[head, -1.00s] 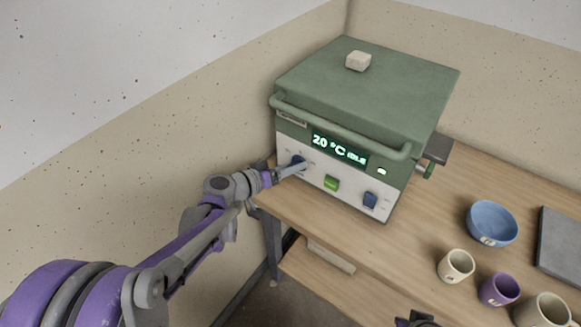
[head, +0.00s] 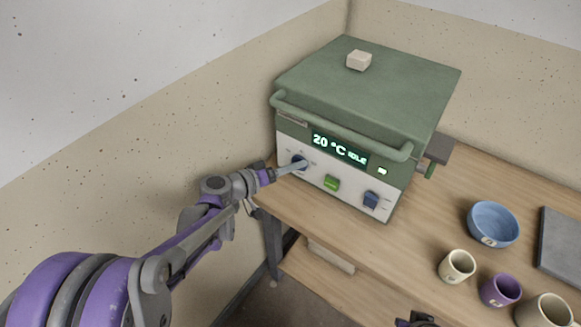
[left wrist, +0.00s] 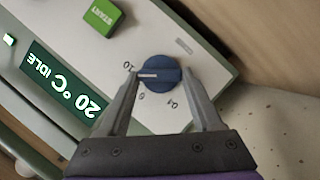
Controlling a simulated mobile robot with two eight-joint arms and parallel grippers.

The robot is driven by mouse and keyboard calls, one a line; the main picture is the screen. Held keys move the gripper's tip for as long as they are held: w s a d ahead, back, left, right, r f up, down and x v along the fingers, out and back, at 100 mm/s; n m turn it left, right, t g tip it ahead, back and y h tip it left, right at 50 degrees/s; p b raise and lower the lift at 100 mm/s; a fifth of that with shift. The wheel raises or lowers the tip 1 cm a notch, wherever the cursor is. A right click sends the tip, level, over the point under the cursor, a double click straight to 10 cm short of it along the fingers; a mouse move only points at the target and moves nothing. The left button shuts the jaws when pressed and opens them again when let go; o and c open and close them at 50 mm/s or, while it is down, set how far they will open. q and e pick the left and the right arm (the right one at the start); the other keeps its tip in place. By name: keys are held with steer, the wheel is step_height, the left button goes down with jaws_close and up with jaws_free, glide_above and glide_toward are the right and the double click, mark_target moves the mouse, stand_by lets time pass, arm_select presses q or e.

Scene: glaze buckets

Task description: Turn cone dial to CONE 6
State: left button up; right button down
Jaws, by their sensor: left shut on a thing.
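The blue cone dial (head: 299,162) is at the left end of the white front panel of the green kiln (head: 365,90). It also shows in the left wrist view (left wrist: 160,74), where its white pointer line points left, close to the label 10. A label that looks like 6 and one that looks like 04 sit around its lower side there. My left gripper (left wrist: 160,76) is shut on the dial, one finger on each side. A dark part at the bottom edge of the head view looks like my right gripper (head: 418,320); its fingers are not clear.
The kiln display (head: 340,148) reads 20 °C IDLE. A green START button (head: 332,183) and a blue switch (head: 370,200) are right of the dial. A blue bowl (head: 493,222), several cups and a grey slab (head: 565,242) stand on the wooden table (head: 400,240) at right.

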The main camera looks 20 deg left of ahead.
arm_select(q)
steer(key=shift+a+f+n+h+b, duration=0.15)
steer(key=shift+n+h+b, duration=0.6)
steer(key=shift+n, duration=0.75)
arm_select(e)
steer(key=shift+f, duration=0.6)
arm_select(q)
steer(key=shift+f+n+t+h+b, duration=0.1)
steer(key=shift+n+t+h+b, duration=0.35)
steer(key=shift+n, duration=0.65)
steer(key=shift+f+n+t+h+b, duration=0.1)
steer(key=shift+n+t+h+b, duration=0.3)
steer(key=shift+n, duration=0.7)
arm_select(e)
steer(key=shift+f, duration=1.1)
arm_select(q)
steer(key=o, duration=1.4)
steer(key=shift+c, duration=0.2)
